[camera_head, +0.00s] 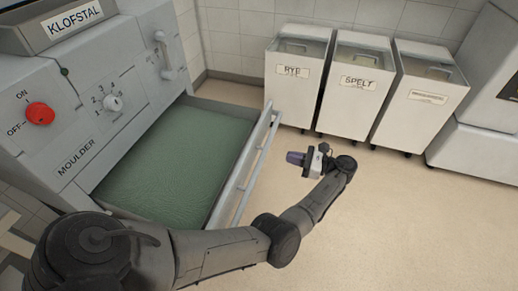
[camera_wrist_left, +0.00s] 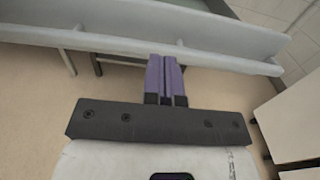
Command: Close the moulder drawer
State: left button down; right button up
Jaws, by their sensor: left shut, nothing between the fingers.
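The moulder (camera_head: 75,130) is a grey machine at the left of the head view. Its drawer (camera_head: 232,172) is pulled out, and a green surface shows inside it. A light bar handle (camera_head: 250,178) runs along the outside of the drawer front. My left gripper (camera_head: 289,158) is outside the drawer, to the right of the handle, its purple fingers shut and empty, pointing towards the drawer. In the left wrist view the fingers (camera_wrist_left: 166,62) overlap the lower edge of the bar (camera_wrist_left: 100,42); I cannot tell whether they touch. My right gripper is not in view.
A rye bin (camera_head: 296,88), a spelt bin (camera_head: 352,95) and a third bin (camera_head: 418,110) stand along the back wall. A white cabinet (camera_head: 480,150) is at the right. The beige floor (camera_head: 400,230) is clear right of the drawer.

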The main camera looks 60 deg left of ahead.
aim_at(251, 148)
pick_arm(q)
jog(key=b+x, duration=0.3)
jog(key=x, duration=0.7)
jog(key=shift+s+a+f, duration=0.15)
jog(key=shift+s, duration=0.1)
jog(key=shift+s+a+b, duration=0.35)
jog(key=shift+a+b, duration=0.05)
jog(key=shift+b, duration=0.05)
jog(key=shift+s+a, duration=0.1)
